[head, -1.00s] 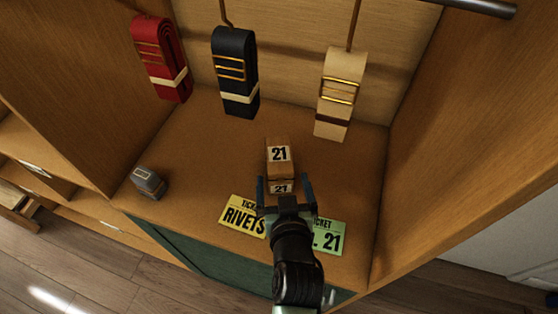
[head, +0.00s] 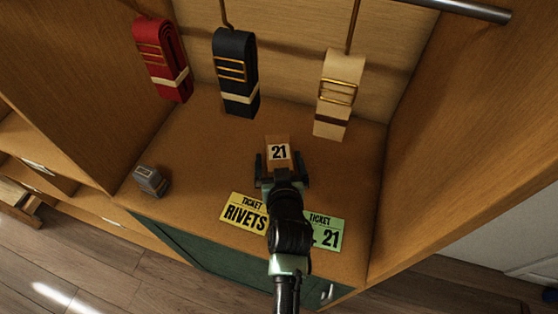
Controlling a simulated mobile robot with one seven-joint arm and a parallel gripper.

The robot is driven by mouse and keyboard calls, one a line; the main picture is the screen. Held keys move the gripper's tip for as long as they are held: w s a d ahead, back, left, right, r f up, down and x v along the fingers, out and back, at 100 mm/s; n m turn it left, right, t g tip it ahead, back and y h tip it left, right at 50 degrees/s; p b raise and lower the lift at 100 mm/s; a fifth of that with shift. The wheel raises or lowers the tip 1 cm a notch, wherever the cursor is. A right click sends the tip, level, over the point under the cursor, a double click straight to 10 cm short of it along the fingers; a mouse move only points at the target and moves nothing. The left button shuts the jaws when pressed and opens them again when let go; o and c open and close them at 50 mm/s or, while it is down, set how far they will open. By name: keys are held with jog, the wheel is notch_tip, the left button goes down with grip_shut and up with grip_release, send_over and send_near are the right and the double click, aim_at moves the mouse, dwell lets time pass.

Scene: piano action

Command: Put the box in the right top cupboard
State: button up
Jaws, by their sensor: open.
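My gripper (head: 281,162) is open, with one finger on each side of the box's near part. The gripper hides the lower front of the box. I cannot tell whether the fingers touch it. No top cupboard can be made out in the view.
A yellow RIVETS ticket (head: 243,211) and a green 21 ticket (head: 325,232) lie near the front edge. A small grey block (head: 150,181) stands at left. Red (head: 160,60), dark (head: 235,72) and cream (head: 332,95) strap bundles hang behind. A wooden side wall (head: 455,130) bounds the right.

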jog(key=shift+c, duration=0.3)
grip_shut()
jog(key=shift+r, duration=0.1)
